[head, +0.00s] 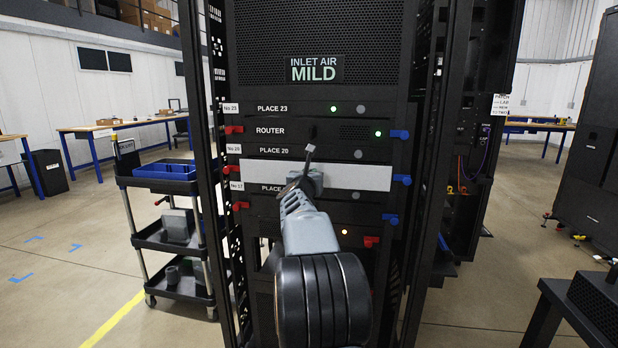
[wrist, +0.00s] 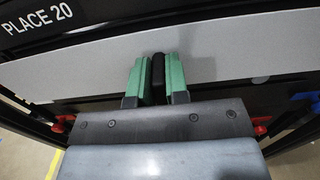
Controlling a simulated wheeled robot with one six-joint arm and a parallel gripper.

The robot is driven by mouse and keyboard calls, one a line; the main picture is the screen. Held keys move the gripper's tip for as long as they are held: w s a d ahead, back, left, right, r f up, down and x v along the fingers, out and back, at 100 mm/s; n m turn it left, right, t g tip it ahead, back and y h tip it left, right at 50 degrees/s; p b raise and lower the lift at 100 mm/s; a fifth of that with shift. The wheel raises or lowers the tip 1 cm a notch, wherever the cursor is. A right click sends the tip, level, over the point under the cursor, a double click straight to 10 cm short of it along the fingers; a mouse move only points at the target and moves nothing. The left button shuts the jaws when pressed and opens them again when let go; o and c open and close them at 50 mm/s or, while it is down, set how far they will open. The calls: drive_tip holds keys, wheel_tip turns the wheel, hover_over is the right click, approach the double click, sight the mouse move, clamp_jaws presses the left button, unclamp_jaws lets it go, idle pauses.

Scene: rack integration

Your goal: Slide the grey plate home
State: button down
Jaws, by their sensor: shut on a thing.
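The grey plate (head: 356,177) is a long light panel lying across the front of the rack, just below the PLACE 20 row. In the wrist view the grey plate (wrist: 220,54) spans the picture, with a dark grip at its middle. My gripper (wrist: 158,80) has green fingers shut on that dark grip (wrist: 158,68). In the head view my arm hides the plate's middle and part of the row below. I cannot tell how far the plate stands out from the rack face.
A router row (head: 270,131) sits above. A cart (head: 165,180) stands at left, and a dark table (head: 560,300) at lower right.

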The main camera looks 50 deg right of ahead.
drive_tip(key=shift+p+x, duration=0.3)
drive_tip(key=shift+x, duration=1.1)
drive_tip(key=c, duration=1.1)
unclamp_jaws()
drive_tip(key=shift+o, duration=0.2)
drive_tip(key=shift+f, duration=0.1)
drive_tip(key=b+v, duration=0.2)
drive_tip(key=v, duration=1.1)
drive_tip(key=shift+s+a, duration=0.25)
drive_tip(key=shift+a, duration=0.1)
